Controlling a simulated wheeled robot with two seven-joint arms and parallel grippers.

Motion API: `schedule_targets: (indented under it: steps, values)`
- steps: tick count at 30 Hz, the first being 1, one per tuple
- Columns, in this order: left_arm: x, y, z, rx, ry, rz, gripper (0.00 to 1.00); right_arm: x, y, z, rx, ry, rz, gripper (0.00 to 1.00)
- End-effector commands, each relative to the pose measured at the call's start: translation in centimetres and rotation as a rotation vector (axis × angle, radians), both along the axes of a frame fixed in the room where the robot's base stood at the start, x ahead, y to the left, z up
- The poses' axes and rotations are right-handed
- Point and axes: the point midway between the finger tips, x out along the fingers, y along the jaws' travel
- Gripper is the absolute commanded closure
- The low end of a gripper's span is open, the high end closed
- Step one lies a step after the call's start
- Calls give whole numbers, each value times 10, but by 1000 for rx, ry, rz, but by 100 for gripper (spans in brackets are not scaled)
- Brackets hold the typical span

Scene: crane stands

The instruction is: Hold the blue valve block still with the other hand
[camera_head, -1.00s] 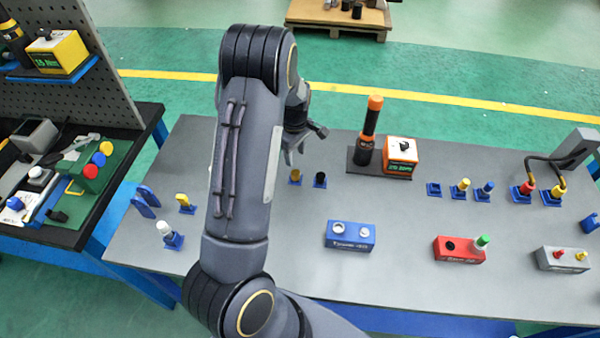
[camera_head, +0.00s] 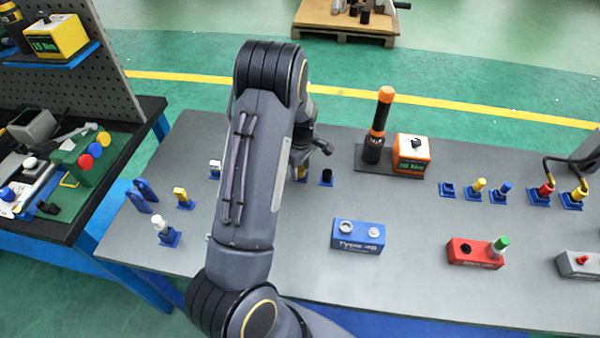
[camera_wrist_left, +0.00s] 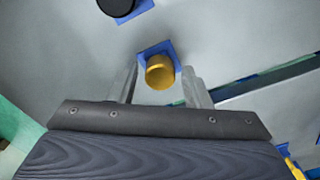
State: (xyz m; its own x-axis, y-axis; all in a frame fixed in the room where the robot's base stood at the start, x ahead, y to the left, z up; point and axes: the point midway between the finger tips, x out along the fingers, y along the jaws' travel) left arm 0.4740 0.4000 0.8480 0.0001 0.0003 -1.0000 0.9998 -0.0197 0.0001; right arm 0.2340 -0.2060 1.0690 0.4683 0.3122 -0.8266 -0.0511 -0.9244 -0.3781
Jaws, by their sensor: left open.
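In the left wrist view this gripper (camera_wrist_left: 160,82) is open. Its fingers stand on either side of a gold cylinder (camera_wrist_left: 160,73) in a small blue holder, with a gap on both sides. The gold cylinder (camera_head: 303,175) is partly hidden in the head view. My right gripper is not in view.
A black cylinder (camera_head: 326,177) in a blue holder stands right beside the gold one. A black-and-orange tool (camera_head: 379,125) and an orange box (camera_head: 411,154) stand behind. A red block (camera_head: 474,253) stands to the right. The table in front of the blue block is clear.

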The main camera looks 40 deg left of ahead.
Motion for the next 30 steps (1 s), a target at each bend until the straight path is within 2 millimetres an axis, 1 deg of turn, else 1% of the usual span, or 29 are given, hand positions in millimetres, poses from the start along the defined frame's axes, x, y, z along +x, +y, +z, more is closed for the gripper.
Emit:
schedule_targets:
  steps: [1, 2, 9, 11, 17, 30]
  values:
    - [0, 0, 0, 0, 0, 0, 56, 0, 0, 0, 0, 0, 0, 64]
    - [0, 0, 0, 0, 0, 0, 59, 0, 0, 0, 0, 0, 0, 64]
    - [0, 0, 0, 0, 0, 0, 90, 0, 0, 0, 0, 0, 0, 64]
    - [0, 0, 0, 0, 0, 0, 97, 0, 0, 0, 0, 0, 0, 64]
    - [0, 0, 4, 0, -1, 0, 98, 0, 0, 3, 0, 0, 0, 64]
    - [0, 0, 26, 0, 0, 0, 98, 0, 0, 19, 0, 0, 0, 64]
